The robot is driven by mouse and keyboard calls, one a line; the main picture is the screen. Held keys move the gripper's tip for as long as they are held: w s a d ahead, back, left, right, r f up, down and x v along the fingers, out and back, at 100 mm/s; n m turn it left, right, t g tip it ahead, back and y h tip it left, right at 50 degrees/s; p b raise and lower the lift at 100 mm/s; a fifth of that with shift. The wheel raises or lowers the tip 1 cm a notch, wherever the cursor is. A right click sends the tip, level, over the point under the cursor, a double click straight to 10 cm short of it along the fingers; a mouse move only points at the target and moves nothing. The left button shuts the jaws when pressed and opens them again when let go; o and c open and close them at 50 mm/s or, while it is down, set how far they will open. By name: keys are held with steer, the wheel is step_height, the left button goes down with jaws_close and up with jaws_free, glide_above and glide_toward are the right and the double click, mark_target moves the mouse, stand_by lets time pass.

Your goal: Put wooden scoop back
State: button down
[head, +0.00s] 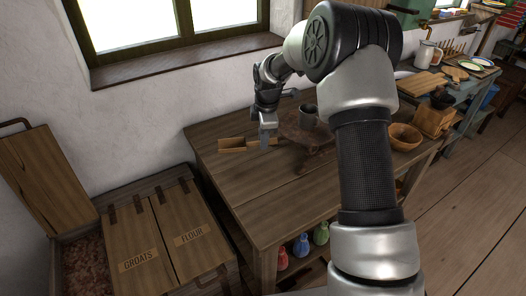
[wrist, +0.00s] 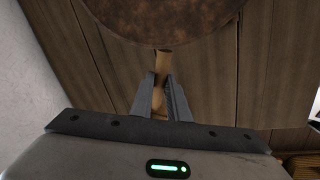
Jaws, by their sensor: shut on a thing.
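My gripper (head: 268,135) is low over the left part of the wooden table (head: 265,195). In the wrist view my gripper (wrist: 161,98) is shut on a slim light wooden handle (wrist: 162,62), which I take for the wooden scoop's. The handle's far end meets the edge of a round dark brown thing, and the rest of it is hidden. In the head view a small light wooden box-like piece (head: 232,145) is on the table just left of the fingers. I cannot tell whether it is part of the scoop.
A dark brown low stand (head: 304,136) and a grey mug (head: 308,115) are right of my gripper. A wooden bowl (head: 404,137) is farther right. A chest with groats (head: 137,245) and flour (head: 190,228) lids stands left; a raised lid (head: 43,178) shows brown contents. The table's front is clear.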

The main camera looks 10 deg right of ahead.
steer(key=shift+s+b+x, duration=0.15)
steer(key=shift+s+x, duration=0.1)
steer(key=shift+x, duration=0.9)
steer(key=shift+s+b+x, duration=0.15)
steer(key=shift+s+x, duration=0.1)
steer(key=shift+x, duration=0.9)
steer(key=shift+d+f, duration=0.1)
steer(key=shift+f, duration=0.05)
steer(key=shift+f, duration=0.15)
steer(key=c, duration=1.7)
jaws_free()
